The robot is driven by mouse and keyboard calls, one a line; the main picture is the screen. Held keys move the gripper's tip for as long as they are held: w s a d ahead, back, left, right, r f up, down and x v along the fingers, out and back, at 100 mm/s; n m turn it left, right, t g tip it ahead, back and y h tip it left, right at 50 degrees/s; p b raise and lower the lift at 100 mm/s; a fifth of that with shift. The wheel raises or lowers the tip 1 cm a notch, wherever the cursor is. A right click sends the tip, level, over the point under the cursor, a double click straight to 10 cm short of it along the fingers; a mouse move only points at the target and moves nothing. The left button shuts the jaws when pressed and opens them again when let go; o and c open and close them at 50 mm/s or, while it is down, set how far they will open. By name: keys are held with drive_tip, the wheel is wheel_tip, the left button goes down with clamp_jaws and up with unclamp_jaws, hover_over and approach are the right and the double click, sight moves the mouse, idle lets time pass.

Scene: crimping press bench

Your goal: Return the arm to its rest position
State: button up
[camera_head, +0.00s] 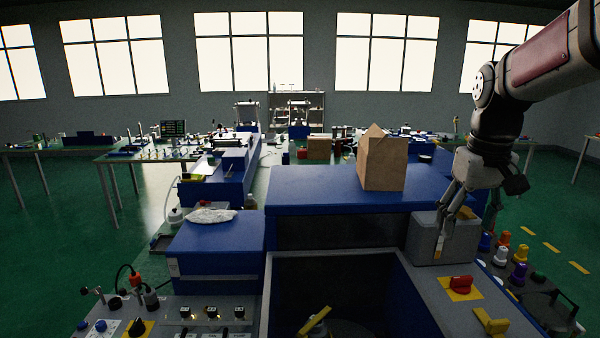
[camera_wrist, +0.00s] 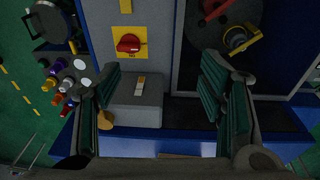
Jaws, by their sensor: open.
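My arm comes in from the upper right in the head view and bends down to my gripper (camera_head: 456,212), which is close to a grey box (camera_head: 425,240) on the right side of the blue press bench. In the wrist view my gripper (camera_wrist: 160,98) is open and empty, its green ribbed fingers wide apart. The switch (camera_head: 438,247) also shows in the head view. I cannot tell whether a finger touches the box.
A red rotary knob (camera_head: 461,284) on a yellow plate and a yellow handle (camera_head: 491,322) are near the box. A brown cardboard box (camera_head: 382,160) stands on the blue housing (camera_head: 310,190). Several coloured knobs (camera_head: 503,239) line the right. Open air lies above the bench.

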drive_tip(key=s+a+t, duration=0.2)
drive_tip(key=s+a, duration=0.4)
drive_tip(key=s, duration=0.4)
drive_tip(key=s+a+t, duration=0.2)
drive_tip(key=s+a, duration=0.4)
drive_tip(key=s, duration=0.5)
drive_tip(key=shift+s+y, duration=0.15)
drive_tip(key=shift+y, duration=0.15)
